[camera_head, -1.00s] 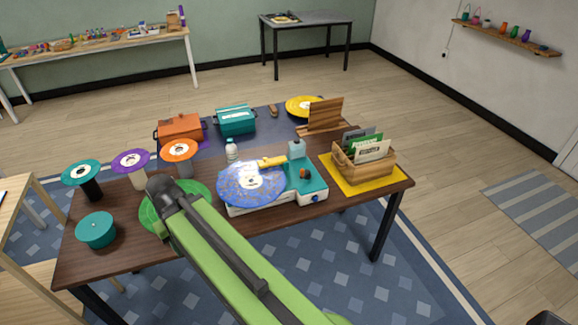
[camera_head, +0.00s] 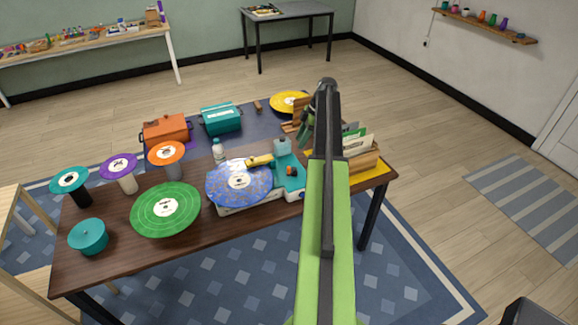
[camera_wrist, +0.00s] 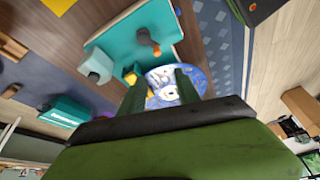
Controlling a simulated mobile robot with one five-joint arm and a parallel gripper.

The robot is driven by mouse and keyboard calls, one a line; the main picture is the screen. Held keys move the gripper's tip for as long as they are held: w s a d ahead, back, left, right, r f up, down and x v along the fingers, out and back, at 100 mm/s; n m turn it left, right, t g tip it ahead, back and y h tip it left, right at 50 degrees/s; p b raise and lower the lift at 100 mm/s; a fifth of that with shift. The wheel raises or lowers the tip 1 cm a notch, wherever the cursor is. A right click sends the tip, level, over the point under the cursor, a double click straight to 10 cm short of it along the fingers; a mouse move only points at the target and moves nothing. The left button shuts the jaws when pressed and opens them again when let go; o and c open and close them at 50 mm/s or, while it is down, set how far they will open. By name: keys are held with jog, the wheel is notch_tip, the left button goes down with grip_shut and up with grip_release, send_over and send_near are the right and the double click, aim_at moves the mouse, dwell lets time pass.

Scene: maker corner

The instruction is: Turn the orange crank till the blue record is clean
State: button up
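The blue record (camera_head: 238,183) lies flat on a teal and white record machine (camera_head: 290,186). It is speckled with pale marks and has a white label; it also shows, partly hidden by my fingers, in the wrist view (camera_wrist: 154,101). A yellow arm (camera_head: 260,161) reaches over its far edge. The orange crank (camera_head: 292,170) sits on the teal deck right of the record, and its arm and knob show in the wrist view (camera_wrist: 146,38). My gripper (camera_wrist: 160,83) is open and empty, above and apart from the crank. In the head view it is partly hidden behind my arm.
A green record (camera_head: 166,210) lies left of the machine. A bottle (camera_head: 218,150) and a light-blue container (camera_head: 282,146) stand behind. A wooden crate of sleeves (camera_head: 362,160) stands right, partly behind my arm. Record-topped stands (camera_head: 118,167) fill the left.

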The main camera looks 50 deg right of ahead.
aim_at(289, 168)
jog(key=b+x, duration=1.1)
jog(key=d+b+x, duration=0.1)
jog(key=b+x, duration=0.4)
jog(key=x, duration=0.1)
jog(key=shift+s+d+f, duration=0.1)
jog(key=shift+s+f, duration=0.1)
jog(key=shift+s, duration=0.05)
jog(key=shift+r, duration=0.1)
grip_shut()
jog(key=shift+d, duration=0.2)
jog(key=shift+a, duration=0.2)
